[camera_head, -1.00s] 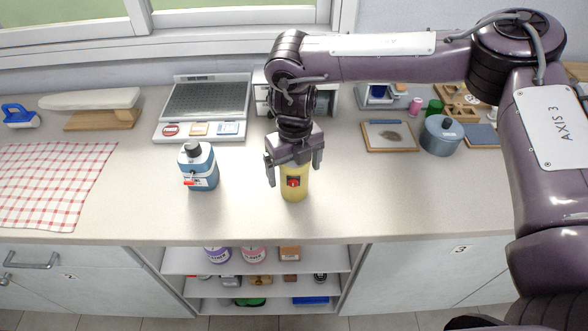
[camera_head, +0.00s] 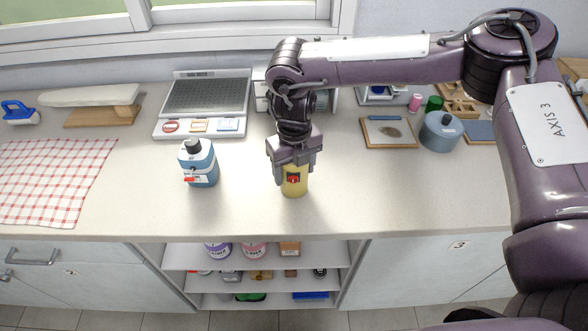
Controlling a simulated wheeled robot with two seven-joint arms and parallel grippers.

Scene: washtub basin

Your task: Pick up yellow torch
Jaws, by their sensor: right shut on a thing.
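The yellow torch (camera_head: 294,187) stands upright on the counter, with a red and black switch patch on its front. My right gripper (camera_head: 293,172) comes down on it from above and is shut on its upper part, with a finger on each side. The top of the torch is hidden by the gripper. The torch's base appears to be on or very close to the counter. My left gripper is not in view.
A blue bottle (camera_head: 200,166) stands left of the torch. A scale (camera_head: 207,97) is behind it. A checked cloth (camera_head: 55,182) lies at the left. A framed board (camera_head: 388,133) and a lidded pot (camera_head: 440,132) are at the right. The counter front is clear.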

